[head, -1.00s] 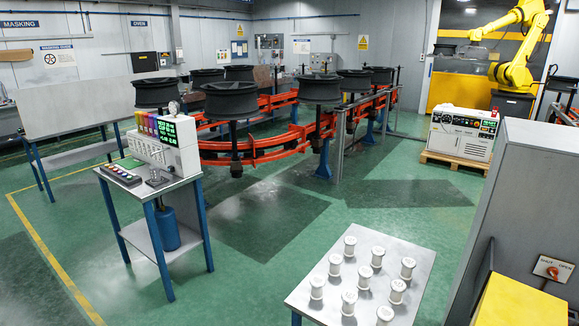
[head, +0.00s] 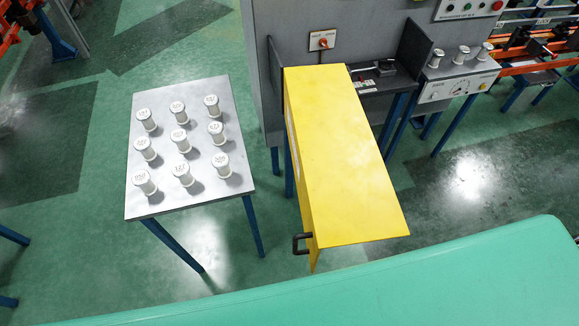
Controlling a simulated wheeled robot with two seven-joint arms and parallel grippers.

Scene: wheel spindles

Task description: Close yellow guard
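The yellow guard (head: 345,150) is a long yellow panel in the middle of the head view. It extends from the grey cabinet (head: 262,75) toward me, with its large flat face turned up. A dark handle (head: 301,243) is on its near left corner. A red rotary switch on a small plate (head: 322,40) is on the cabinet just beyond the guard's far end. Neither of my grippers shows in this view.
A grey table (head: 200,200) with several numbered white spools stands left of the guard. A dark bench (head: 385,80) and a small machine with white spools (head: 455,80) stand to its right. A teal surface (head: 400,280) fills the near edge. Green floor lies between.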

